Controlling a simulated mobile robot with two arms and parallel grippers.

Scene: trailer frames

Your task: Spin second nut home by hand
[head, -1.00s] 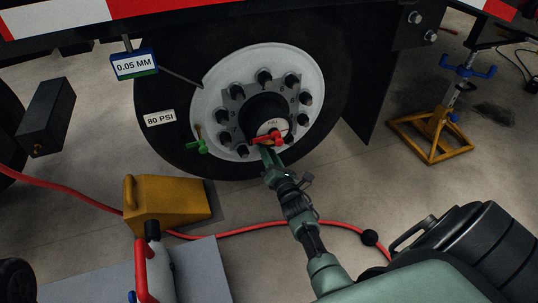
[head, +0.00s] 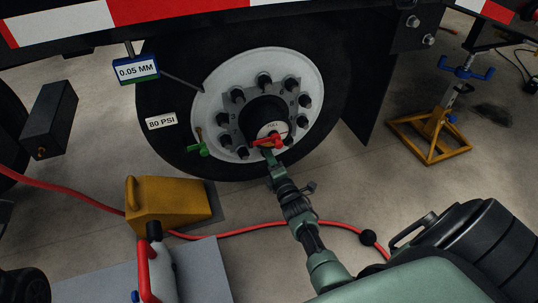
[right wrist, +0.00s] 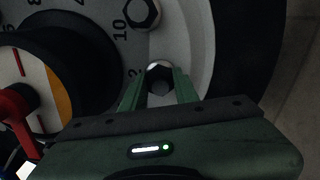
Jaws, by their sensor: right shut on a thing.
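The white wheel (head: 203,115) has a ring of dark nuts around a black hub with a red lever (head: 267,142). My right arm reaches up to the bottom of this ring. My right gripper (head: 270,156) is there, just below the red lever. In the right wrist view its green fingers (right wrist: 160,88) are shut on a nut (right wrist: 160,76) beside the number 2, one finger on each side. Another nut (right wrist: 143,13) sits above, near the number 10. The gripped nut's seating face is hidden. My left gripper is not in view.
A green clip (head: 198,149) hangs at the wheel's lower left. A yellow wheel chock (head: 168,206) and a red hose (head: 255,228) lie on the floor below. A yellow jack stand (head: 432,140) stands at right. A 0.05 MM gauge (head: 135,69) is at upper left.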

